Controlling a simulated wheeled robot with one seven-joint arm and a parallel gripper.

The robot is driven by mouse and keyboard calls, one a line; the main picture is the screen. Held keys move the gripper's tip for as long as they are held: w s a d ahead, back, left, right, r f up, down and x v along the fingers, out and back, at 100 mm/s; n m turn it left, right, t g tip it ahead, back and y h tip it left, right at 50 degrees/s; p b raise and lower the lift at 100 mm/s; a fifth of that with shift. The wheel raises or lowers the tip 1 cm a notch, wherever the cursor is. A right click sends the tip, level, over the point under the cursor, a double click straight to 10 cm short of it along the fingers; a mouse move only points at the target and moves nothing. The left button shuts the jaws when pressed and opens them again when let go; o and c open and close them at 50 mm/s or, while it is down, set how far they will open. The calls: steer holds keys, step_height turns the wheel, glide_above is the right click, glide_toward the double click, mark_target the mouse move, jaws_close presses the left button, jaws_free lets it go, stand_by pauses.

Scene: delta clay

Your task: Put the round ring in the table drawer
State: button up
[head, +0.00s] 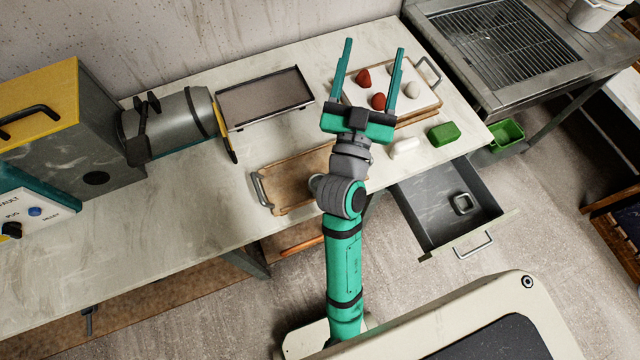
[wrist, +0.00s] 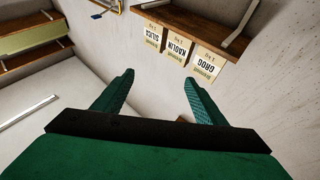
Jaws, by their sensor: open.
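The table drawer (head: 425,212) is pulled open below the table's right end. A grey, rounded-square ring (head: 463,204) lies inside it towards the front. No clearly round ring shows in the head view; a small pale rounded piece (head: 316,184) on the brown board is partly hidden by my arm, and I cannot tell what it is. My gripper (head: 373,46) is open and empty, raised over the back of the table. Its fingers spread above the tray of lumps. The wrist view shows the open gripper (wrist: 159,76) facing the wall.
A pale tray (head: 405,112) with a handle holds red and white lumps. A green block (head: 443,133) and a white roll (head: 404,146) lie before it. A dark tray (head: 264,98), brown board (head: 290,178) and grey cylinder machine (head: 172,123) stand left. The table's front left is clear.

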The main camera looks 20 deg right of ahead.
steer(key=s+d+r+m+g+h, duration=0.5)
steer(key=d+r+m+g+h, duration=0.3)
steer(key=d+m+g, duration=0.55)
steer(key=s+d+f+m+g+y, duration=0.2)
steer(key=s+m+g, duration=0.15)
steer(key=m, duration=0.35)
steer(key=m+g+y, duration=0.2)
steer(key=m+y, duration=0.6)
steer(key=y, duration=1.1)
glide_above(320, 182)
step_height(320, 182, down, 23)
steer(key=f, duration=0.3)
steer(key=s+f, duration=0.1)
steer(key=f, duration=0.1)
steer(key=shift+a+f, duration=0.15)
steer(key=shift+a, duration=0.25)
steer(key=shift+s+f, duration=0.2)
steer(key=shift+f, duration=1.15)
steer(key=shift+s+f, duration=0.15)
steer(key=shift+f, duration=1.2)
